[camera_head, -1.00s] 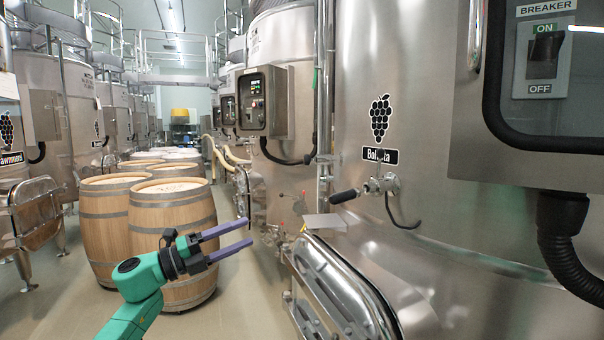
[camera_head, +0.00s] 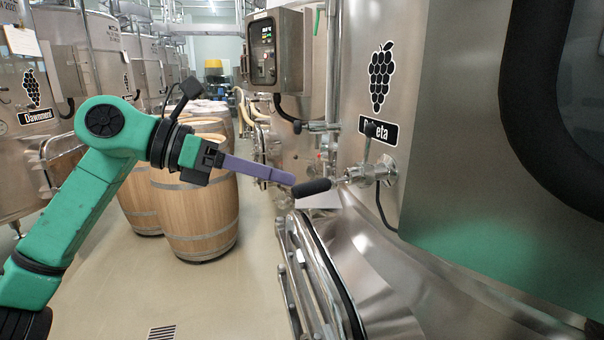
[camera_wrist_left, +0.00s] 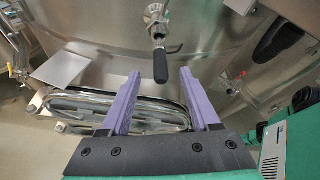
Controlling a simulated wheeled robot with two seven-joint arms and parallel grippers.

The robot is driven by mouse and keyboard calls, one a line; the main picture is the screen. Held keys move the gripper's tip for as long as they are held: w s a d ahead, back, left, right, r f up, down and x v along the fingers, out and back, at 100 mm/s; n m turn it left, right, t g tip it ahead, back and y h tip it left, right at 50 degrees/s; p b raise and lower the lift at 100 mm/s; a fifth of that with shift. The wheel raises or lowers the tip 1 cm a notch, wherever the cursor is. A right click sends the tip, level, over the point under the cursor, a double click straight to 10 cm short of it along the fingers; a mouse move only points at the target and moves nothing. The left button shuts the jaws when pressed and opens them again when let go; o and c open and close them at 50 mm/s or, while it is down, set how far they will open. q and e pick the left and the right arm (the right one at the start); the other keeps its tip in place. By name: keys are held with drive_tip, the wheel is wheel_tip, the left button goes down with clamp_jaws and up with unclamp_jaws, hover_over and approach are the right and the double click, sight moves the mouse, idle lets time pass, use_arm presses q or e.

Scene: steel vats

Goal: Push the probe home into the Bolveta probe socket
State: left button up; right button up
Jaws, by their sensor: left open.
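The probe has a black handle (camera_head: 312,187) and a short, thin metal stem that runs into the steel probe socket (camera_head: 378,173) on the Bolveta vat (camera_head: 359,80). Some stem shows between handle and socket. My left gripper (camera_head: 293,180) is open, its purple fingers pointing at the handle's free end. In the left wrist view the handle (camera_wrist_left: 161,66) appears between the fingertips (camera_wrist_left: 160,77), a little beyond them, with the socket (camera_wrist_left: 156,18) behind. I cannot tell whether a finger touches it. My right gripper is not in view.
A grey plate (camera_head: 318,201) sits below the probe, above the vat's steel hatch (camera_head: 312,275). A thin dark cable (camera_head: 381,208) hangs by the socket. Wooden barrels (camera_head: 196,214) stand behind my left arm. The floor (camera_head: 235,290) left of the hatch is clear.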

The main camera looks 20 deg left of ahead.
sight(309, 183)
use_arm(q)
drive_tip(key=p+x, duration=0.1)
drive_tip(key=x, duration=0.4)
drive_tip(key=shift+w+d, duration=0.3)
drive_tip(key=shift+d, duration=0.1)
drive_tip(key=shift+d+f+p, duration=0.1)
drive_tip(key=shift+p, duration=0.2)
drive_tip(key=shift+w+f, duration=0.1)
drive_tip(key=shift+d, duration=0.1)
clamp_jaws()
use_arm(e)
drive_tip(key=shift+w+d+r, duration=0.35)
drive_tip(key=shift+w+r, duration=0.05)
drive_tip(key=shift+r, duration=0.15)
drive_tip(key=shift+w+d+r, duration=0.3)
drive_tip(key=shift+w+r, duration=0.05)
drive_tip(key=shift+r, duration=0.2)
use_arm(q)
drive_tip(key=shift+r, duration=0.35)
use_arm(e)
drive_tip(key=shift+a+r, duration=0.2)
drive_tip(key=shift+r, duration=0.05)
use_arm(q)
drive_tip(key=shift+w+r+p, duration=0.1)
drive_tip(key=shift+p, duration=0.3)
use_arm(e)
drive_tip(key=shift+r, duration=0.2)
